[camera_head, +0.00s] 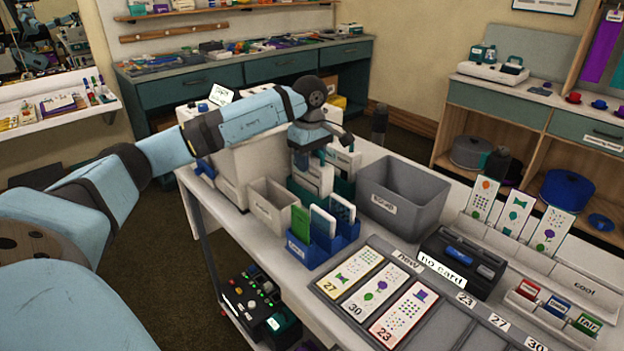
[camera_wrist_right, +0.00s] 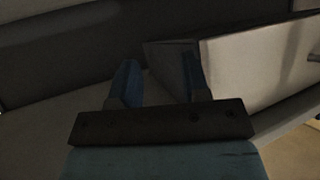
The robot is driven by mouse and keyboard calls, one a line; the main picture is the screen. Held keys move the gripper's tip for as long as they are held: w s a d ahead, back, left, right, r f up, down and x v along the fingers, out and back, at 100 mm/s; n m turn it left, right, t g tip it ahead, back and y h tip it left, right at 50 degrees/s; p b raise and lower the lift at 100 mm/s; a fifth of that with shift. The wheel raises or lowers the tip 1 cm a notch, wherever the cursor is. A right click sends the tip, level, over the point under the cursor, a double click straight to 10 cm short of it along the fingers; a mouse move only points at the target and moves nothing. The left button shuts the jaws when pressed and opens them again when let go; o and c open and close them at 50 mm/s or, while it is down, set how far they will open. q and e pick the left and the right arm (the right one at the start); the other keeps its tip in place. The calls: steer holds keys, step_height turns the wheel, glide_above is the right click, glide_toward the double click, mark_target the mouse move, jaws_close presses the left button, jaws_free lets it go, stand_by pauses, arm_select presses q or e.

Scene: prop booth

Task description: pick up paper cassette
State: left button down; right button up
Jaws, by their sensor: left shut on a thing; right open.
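My left gripper (camera_head: 304,157) reaches in from the left, pointing down over the dark green holder (camera_head: 345,191) on the table. It is shut on a white paper cassette (camera_head: 318,175) that stands upright there. Its fingertips and the cassette's lower part are partly hidden. Another white cassette (camera_head: 346,158) stands just behind and to the right. My right gripper is outside the head view. In the right wrist view my right gripper (camera_wrist_right: 160,82) is open, with nothing seen between its blue fingers. A pale box-like thing (camera_wrist_right: 240,65) is beside its right finger in that dark view.
A blue holder (camera_head: 308,252) with green and white cassettes stands in front. A beige bin (camera_head: 268,210) is left of it, a grey bin (camera_head: 398,200) to the right. A dark card reader (camera_head: 462,262) and a card tray (camera_head: 345,300) fill the table's front right.

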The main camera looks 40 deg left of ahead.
arm_select(q)
steer(key=shift+r, duration=0.15)
arm_select(e)
steer(key=shift+f, duration=0.1)
arm_select(q)
step_height(320, 180, up, 20)
steer(key=p, duration=0.4)
arm_select(e)
steer(key=shift+s+d+r+g, duration=0.25)
steer(key=shift+r+g, duration=0.05)
steer(key=shift+r, duration=0.1)
steer(key=shift+r, duration=0.2)
